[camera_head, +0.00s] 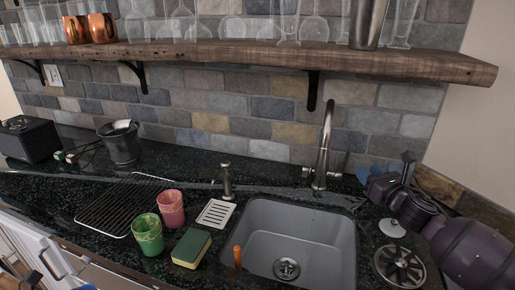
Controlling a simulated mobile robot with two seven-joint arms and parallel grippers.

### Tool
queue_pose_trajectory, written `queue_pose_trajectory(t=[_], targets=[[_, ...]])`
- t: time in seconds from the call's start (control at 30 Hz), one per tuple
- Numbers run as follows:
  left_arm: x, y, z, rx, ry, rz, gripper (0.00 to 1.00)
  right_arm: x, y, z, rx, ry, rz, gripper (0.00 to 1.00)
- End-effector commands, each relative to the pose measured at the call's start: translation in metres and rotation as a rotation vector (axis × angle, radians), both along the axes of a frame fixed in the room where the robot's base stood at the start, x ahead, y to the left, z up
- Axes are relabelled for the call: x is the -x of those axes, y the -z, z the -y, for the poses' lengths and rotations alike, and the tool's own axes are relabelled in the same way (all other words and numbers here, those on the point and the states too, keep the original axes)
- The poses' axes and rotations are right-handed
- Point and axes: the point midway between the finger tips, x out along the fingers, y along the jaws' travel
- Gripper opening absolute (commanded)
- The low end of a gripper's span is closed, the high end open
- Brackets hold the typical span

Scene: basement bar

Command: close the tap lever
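The tap (326,145) is a tall curved metal faucet standing behind the grey sink (262,222). Short handle parts show on both sides of its base; a thin lever (344,164) seems to rise at the right, though it is small and dark here. My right gripper (378,186) reaches in from the right and is just right of the tap base, apart from it as far as I can see. Its dark fingers blend with the dark counter, so their opening is unclear. I see nothing in its grasp. My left gripper is not in view.
A soap dispenser (226,182), a sponge (192,248), a green cup (148,234), a pink cup (171,209) and a drying rack (118,208) are left of the sink. A wooden shelf (240,55) with glassware overhangs the back. Blue items (366,174) lie by my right gripper.

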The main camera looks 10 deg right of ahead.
Motion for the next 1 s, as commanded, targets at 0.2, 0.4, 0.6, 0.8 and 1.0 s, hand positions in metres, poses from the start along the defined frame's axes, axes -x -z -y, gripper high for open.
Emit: queue_pose_trajectory(t=[0.2,0.4,0.6,0.8,1.0], targets=[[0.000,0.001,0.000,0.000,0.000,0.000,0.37,-0.030,-0.001,-0.001,-0.001,0.001,0.001,0.38],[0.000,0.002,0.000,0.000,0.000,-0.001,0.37,-0.059,-0.001,-0.003,-0.002,0.000,0.002,0.38],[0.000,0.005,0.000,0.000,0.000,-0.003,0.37,-0.085,0.000,-0.004,-0.001,0.001,0.000,0.38],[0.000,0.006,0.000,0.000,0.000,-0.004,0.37,-0.101,0.000,-0.006,-0.002,0.000,-0.001,0.38],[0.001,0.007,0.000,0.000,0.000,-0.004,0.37,-0.107,0.000,-0.006,0.000,0.000,-0.001,0.38]])
